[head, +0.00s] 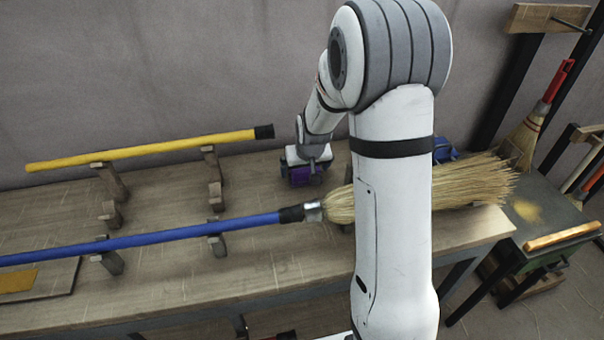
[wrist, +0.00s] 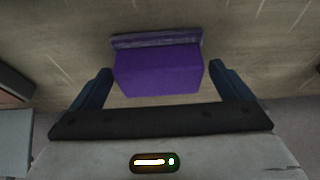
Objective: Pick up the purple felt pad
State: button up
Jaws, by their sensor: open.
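The purple felt pad (wrist: 158,70) is a purple block with a greyer purple strip along its far edge. In the wrist view it lies on the wooden bench top, between the two dark blue fingers of my gripper (wrist: 160,88). The fingers are open, one on each side of the pad, with a narrow gap showing at each side. In the head view the pad (head: 300,174) shows as a small purple patch at my gripper (head: 308,172), towards the back of the bench. My wrist hides part of it there.
A blue-handled broom (head: 150,238) rests on wooden supports in front of my gripper, its straw head (head: 470,185) passing behind my arm. A yellow handle (head: 150,148) lies on supports to the left. The wall (head: 150,60) is close behind. A small broom (head: 525,130) stands at right.

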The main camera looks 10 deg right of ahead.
jog(key=shift+c, duration=0.4)
jog(key=c, duration=0.8)
notch_tip(320, 180, up, 10)
jog(key=shift+r, duration=0.1)
jog(key=o, duration=0.5)
jog(key=shift+c, duration=0.2)
jog(key=c, duration=0.4)
